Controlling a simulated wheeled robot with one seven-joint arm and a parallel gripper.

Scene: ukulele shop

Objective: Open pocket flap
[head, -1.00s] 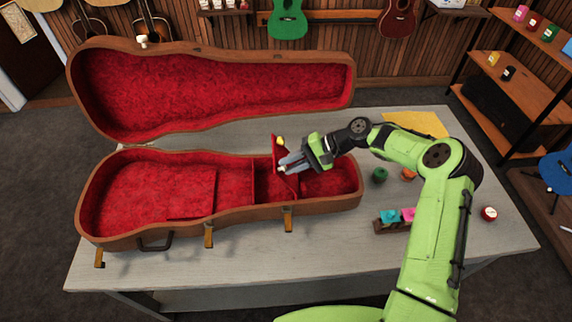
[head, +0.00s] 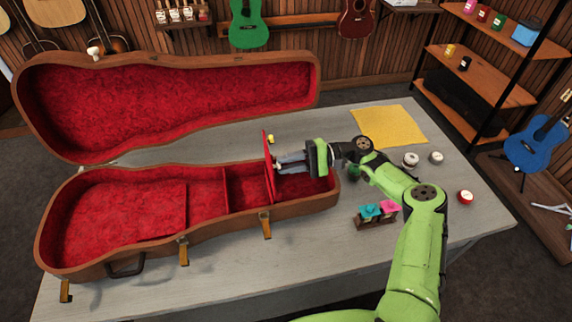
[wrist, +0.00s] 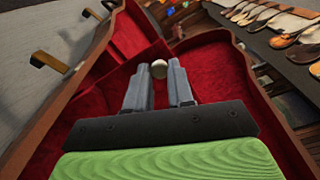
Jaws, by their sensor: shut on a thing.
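The open ukulele case (head: 150,240) lies on the table, lined in red. Its pocket flap (head: 268,178) stands nearly upright at the right end of the case, to the right of a low red divider. My gripper (head: 279,163) is to the right of the flap, reaching left over the pocket, with its fingertips at the flap's face. In the wrist view my gripper (wrist: 158,78) is shut on a small pale round knob (wrist: 159,68), seen between the fingertips against red lining. The pocket's inside is partly hidden by my gripper.
The case lid (head: 170,100) stands open behind. The table's front is clear.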

